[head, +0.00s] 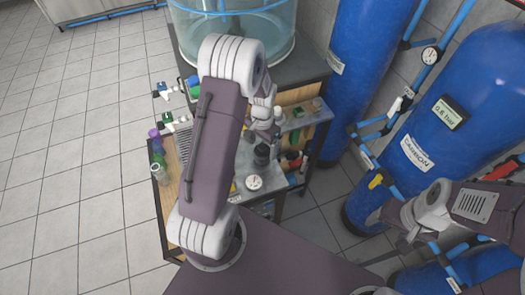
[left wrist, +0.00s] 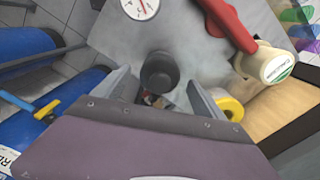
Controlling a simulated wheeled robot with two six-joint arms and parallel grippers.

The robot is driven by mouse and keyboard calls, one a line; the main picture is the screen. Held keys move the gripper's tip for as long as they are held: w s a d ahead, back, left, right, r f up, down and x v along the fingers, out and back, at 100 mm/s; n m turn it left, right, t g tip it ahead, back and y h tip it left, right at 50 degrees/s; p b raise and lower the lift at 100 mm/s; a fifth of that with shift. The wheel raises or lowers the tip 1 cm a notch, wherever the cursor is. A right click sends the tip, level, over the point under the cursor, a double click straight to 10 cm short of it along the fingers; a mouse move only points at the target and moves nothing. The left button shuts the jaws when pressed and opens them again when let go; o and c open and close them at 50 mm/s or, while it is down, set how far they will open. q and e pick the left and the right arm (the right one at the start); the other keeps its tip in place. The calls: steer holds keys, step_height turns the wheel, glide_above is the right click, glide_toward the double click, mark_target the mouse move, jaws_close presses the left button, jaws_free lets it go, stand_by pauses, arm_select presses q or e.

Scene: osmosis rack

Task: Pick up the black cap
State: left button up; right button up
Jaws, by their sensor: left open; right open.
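The black cap (left wrist: 159,72) is a dark round piece standing on the grey worktop, between and just beyond my left gripper's fingers in the left wrist view. In the head view, a black round piece that looks like this cap (head: 261,156) shows just below my left wrist. My left gripper (left wrist: 160,92) is open, with one finger to each side of the cap and visible gaps; I cannot tell its exact height above it. In the head view my left arm hides much of the worktop. My right gripper (head: 405,238) is open and away at the right, near blue pipes.
A pressure gauge (left wrist: 139,8) lies near the cap. A red-handled piece (left wrist: 232,25), a cream cylinder (left wrist: 268,64) and a yellow roll (left wrist: 228,106) are close by. Blue tanks (head: 480,110) stand right; a clear vessel (head: 235,25) stands behind. Tiled floor is free at left.

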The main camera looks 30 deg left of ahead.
arm_select(q)
steer(key=shift+s+r, duration=0.1)
steer(key=shift+s, duration=0.05)
steer(key=c, duration=1.3)
steer(key=shift+c, duration=0.2)
